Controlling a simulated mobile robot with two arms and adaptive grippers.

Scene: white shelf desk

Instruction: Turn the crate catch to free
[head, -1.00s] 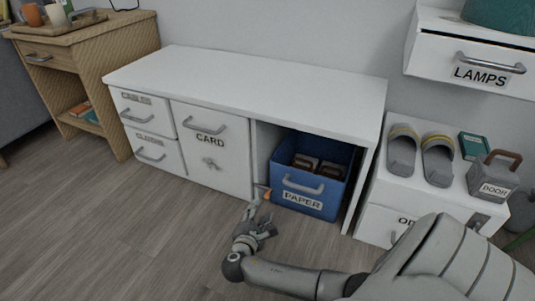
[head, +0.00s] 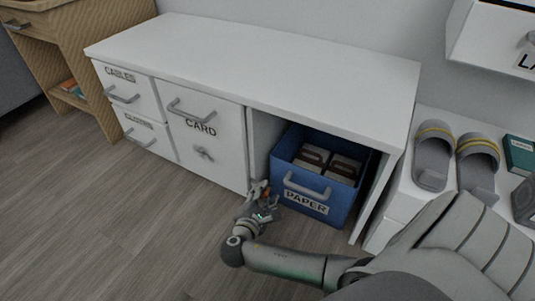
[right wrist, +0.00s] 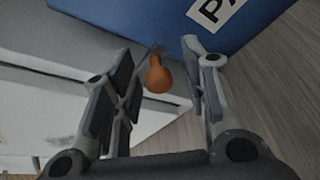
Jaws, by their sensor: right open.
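The blue crate (head: 290,198), labelled PAPER, stands in the open bay at the right of the white desk. The crate catch shows as a small orange knob (right wrist: 159,76) on a thin grey piece in the right wrist view, beside the crate's blue wall. In the head view it is mostly hidden by my right gripper. My right gripper (head: 264,196) is at the crate's front left edge. Its fingers are open, one on either side of the orange knob, and I cannot tell whether they touch it. My left gripper is not in view.
The crate has a grey front handle (head: 307,186) and dark-and-light blocks inside. Slippers (head: 433,155) lie on a low cabinet at right. The floor in front is clear.

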